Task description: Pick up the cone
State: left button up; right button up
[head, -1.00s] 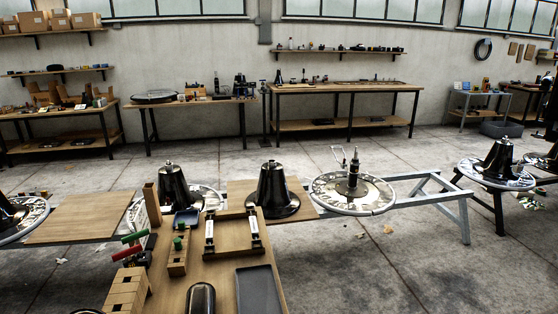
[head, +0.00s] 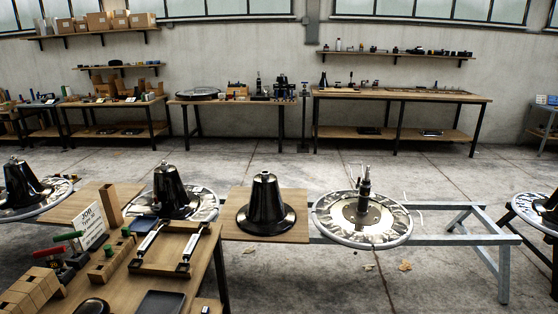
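A glossy black cone (head: 266,205) with a wide flared base stands upright on a square wooden board (head: 240,232) near the middle of the head view. A second black cone (head: 172,193) stands to its left, over a round patterned disc (head: 206,207). A third black cone (head: 22,187) is at the far left, also over a disc. Part of another dark cone shows at the right edge. Neither of my grippers is in view.
A disc with an upright metal post (head: 363,212) sits right of the middle cone on a grey metal frame (head: 480,239). A front worktable (head: 190,285) holds wooden blocks (head: 30,292), clamps and a tray (head: 160,303). Open concrete floor lies behind, before the wall benches (head: 400,94).

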aim_at(266, 214)
jog(key=i+l+u, duration=0.45)
jog(key=i+l, duration=0.75)
jog(key=i, duration=0.15)
